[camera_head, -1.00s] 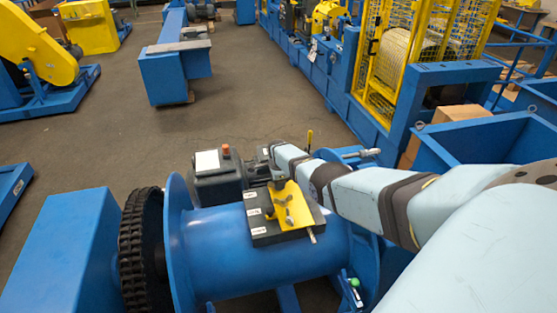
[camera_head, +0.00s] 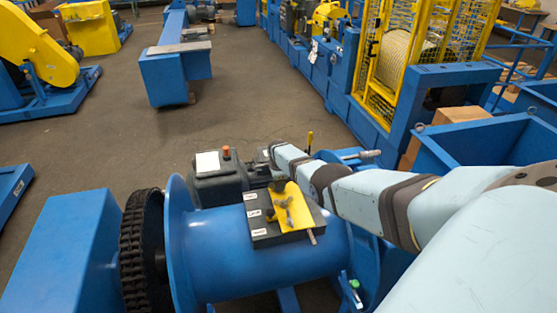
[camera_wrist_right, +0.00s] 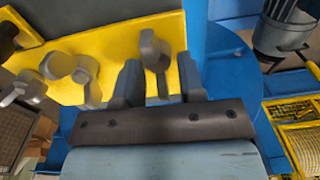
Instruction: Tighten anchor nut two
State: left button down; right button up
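A yellow plate (camera_head: 299,211) with several grey anchor nuts lies on a dark block (camera_head: 262,230) with white labels, on top of a blue drum (camera_head: 245,265). My right gripper (camera_head: 279,184) reaches down at the plate's far end. In the right wrist view, its two fingers (camera_wrist_right: 160,82) stand apart, one on either side of a looped grey nut (camera_wrist_right: 154,48). I cannot tell whether they touch it. A second nut (camera_wrist_right: 82,68) and a third nut (camera_wrist_right: 22,88) sit to the left on the yellow plate. My left gripper is not in view.
A black chain (camera_head: 137,245) runs around a wheel at the drum's left end. A grey motor (camera_head: 220,183) with a red button stands just behind the drum. A blue bin (camera_head: 480,145) is at the right. Open floor (camera_head: 110,140) lies at the back left.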

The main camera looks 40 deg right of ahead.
notch_tip(320, 180, up, 6)
jog(key=p, duration=0.2)
jog(key=shift+s+a+p, duration=0.1)
jog(key=shift+a+p, duration=0.05)
jog(key=shift+p, duration=0.2)
notch_tip(320, 180, up, 8)
jog(key=shift+a+f, duration=0.1)
jog(key=shift+f, duration=0.05)
